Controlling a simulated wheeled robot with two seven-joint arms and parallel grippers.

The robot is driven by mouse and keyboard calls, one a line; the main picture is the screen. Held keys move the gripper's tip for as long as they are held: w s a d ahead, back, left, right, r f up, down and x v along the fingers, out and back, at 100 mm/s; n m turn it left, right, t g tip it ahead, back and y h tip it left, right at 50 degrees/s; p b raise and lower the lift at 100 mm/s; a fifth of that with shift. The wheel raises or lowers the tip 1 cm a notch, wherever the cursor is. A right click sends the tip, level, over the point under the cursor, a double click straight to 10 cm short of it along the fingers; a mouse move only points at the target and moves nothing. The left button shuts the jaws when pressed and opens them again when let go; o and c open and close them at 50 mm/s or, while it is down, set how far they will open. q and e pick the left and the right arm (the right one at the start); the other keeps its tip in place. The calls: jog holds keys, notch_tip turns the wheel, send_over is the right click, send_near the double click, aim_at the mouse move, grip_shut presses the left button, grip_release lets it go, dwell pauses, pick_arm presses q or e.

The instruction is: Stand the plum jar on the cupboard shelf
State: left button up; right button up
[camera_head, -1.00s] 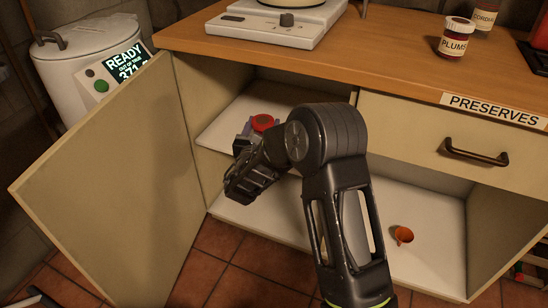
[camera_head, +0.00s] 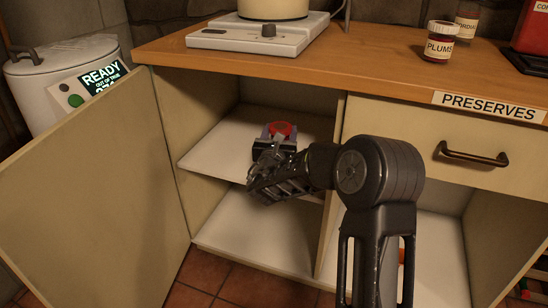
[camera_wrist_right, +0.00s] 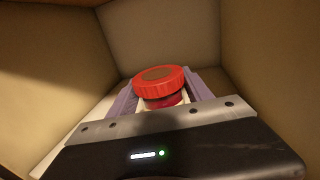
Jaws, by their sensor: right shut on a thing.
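A jar with a red lid (camera_head: 281,128) is in my right gripper (camera_head: 275,143), inside the open left bay of the cupboard and over the white shelf (camera_head: 212,148). In the right wrist view the jar's red lid (camera_wrist_right: 160,82) and a strip of dark red body show between the two fingers. Its label is hidden, and I cannot tell whether its base touches the shelf. Another jar, labelled PLUMS (camera_head: 439,47), stands upright on the worktop. My left gripper is not in view.
The open cupboard door (camera_head: 95,195) is at the left, and a divider (camera_head: 328,235) stands right of the bay. Above are the wooden worktop (camera_head: 385,75), a scale-like device (camera_head: 258,43) with a pot, and the PRESERVES drawer (camera_head: 430,135). The shelf's left part is clear.

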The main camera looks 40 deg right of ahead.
notch_tip(320, 180, down, 2)
jog(key=shift+r, duration=0.1)
notch_tip(320, 180, down, 5)
jog(key=b, duration=0.3)
jog(key=o, duration=1.6)
jog(key=shift+o, duration=0.2)
jog(key=shift+s+a, duration=0.1)
